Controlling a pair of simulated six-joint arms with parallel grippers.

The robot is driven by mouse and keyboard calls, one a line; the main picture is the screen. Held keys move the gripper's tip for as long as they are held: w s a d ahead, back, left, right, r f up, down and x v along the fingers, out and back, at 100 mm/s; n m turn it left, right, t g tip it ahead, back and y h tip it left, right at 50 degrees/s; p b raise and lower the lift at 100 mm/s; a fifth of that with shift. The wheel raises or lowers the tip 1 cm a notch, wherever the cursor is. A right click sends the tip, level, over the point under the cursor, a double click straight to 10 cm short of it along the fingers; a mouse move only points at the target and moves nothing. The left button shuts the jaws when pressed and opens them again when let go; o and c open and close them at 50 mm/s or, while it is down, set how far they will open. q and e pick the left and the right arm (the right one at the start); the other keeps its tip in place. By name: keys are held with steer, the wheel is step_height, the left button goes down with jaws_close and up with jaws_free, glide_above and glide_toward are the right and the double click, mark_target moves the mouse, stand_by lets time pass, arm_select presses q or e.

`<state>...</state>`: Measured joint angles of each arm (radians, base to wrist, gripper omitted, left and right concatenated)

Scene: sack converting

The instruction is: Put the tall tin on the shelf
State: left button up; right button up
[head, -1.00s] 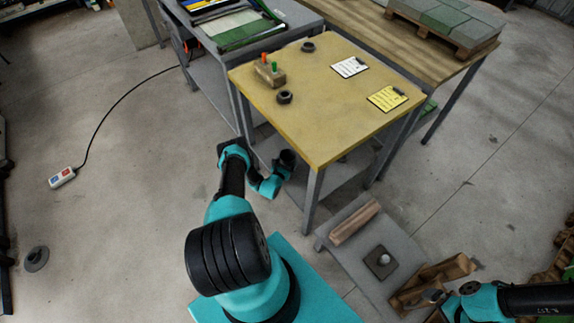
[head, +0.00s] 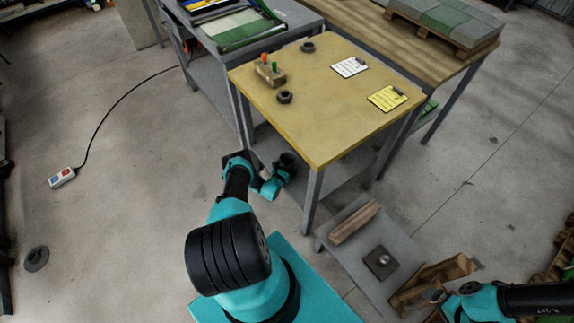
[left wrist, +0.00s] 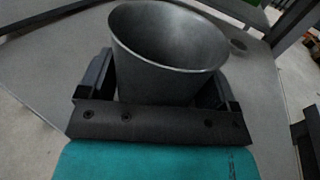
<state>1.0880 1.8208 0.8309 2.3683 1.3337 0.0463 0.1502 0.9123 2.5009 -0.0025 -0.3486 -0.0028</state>
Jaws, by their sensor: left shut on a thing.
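The tall tin (left wrist: 168,60) is dark grey, round and open at the top. In the left wrist view it stands between the two black fingers of my left gripper (left wrist: 160,92), which is shut on it. In the head view the dark tin (head: 289,160) and my gripper are small, by the near left edge of the yellow-topped table. The grey shelf (head: 338,178) lies under that tabletop, partly hidden by it. A grey surface spreads around the tin in the wrist view; I cannot tell if the tin touches it. My right gripper (head: 434,296) is at the lower right, its jaws unclear.
The yellow tabletop (head: 325,120) overhangs the shelf, and a table leg (head: 312,203) stands at its near corner. A low grey stand (head: 350,245) with a wooden block (head: 355,222) is nearer. A wooden box (head: 430,283) lies by my right gripper. The left floor is mostly clear.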

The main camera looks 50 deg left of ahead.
arm_select(q)
steer(key=o, duration=0.8)
steer(key=shift+r, duration=0.1)
steer(key=v, duration=1.2)
